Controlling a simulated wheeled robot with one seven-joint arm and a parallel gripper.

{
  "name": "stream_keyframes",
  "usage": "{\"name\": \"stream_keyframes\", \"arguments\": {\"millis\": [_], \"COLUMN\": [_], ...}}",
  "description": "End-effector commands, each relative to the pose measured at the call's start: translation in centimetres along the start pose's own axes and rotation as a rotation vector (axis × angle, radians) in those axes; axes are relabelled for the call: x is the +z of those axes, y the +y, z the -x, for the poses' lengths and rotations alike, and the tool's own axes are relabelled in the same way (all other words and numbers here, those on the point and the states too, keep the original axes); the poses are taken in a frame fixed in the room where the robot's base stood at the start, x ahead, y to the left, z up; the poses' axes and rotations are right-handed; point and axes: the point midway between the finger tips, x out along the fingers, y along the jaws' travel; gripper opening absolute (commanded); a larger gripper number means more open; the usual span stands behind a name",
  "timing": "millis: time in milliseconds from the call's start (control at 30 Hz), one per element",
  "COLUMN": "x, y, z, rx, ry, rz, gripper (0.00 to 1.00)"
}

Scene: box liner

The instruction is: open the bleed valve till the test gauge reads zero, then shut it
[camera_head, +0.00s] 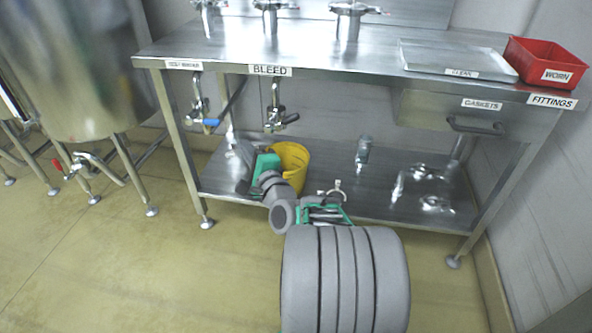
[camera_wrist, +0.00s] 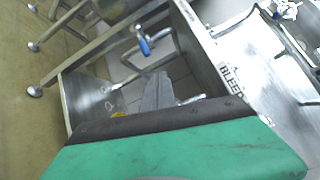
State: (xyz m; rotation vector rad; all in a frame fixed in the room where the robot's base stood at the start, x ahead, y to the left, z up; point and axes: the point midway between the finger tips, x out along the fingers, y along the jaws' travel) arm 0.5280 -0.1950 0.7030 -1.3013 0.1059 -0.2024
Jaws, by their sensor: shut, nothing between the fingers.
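The bleed valve (camera_head: 275,117) hangs under the bench's front edge, below the label BLEED (camera_head: 270,70). Its dark lever (camera_head: 287,121) points right and slightly up. The BLEED label also shows in the wrist view (camera_wrist: 231,81). My gripper (camera_head: 247,160) is low in front of the bench, below and left of the bleed valve and apart from it.
A blue-handled valve (camera_head: 211,122) hangs left of the bleed valve; its handle shows in the wrist view (camera_wrist: 145,47). A yellow bucket (camera_head: 297,160) stands on the lower shelf (camera_head: 340,195) behind my arm. A steel tank (camera_head: 75,70) stands left. The floor before the bench is clear.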

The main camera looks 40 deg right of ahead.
Motion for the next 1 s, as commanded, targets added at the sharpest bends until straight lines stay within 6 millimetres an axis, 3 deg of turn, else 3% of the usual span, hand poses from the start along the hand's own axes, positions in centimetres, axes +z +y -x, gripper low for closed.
{"name": "stream_keyframes", "arguments": {"millis": [33, 100, 200, 267, 367, 467, 1000], "x": [-4.7, -8.9, -13.2, -14.6, -15.5, -15.6, -18.0], "y": [3.7, 4.2, 4.7, 4.6, 4.1, 3.5, 0.2], "z": [1.1, 2.9, 5.5, 6.6, 7.2, 6.7, -0.2], "rx": [-0.11, -0.266, -0.434, -0.498, -0.543, -0.544, -0.537], "ry": [0.061, 0.115, 0.161, 0.173, 0.181, 0.18, 0.18], "rz": [-0.137, -0.314, -0.489, -0.549, -0.591, -0.594, -0.589], "gripper": [0.0, 0.0, 0.0, 0.0, 0.0, 0.0, 0.0]}}
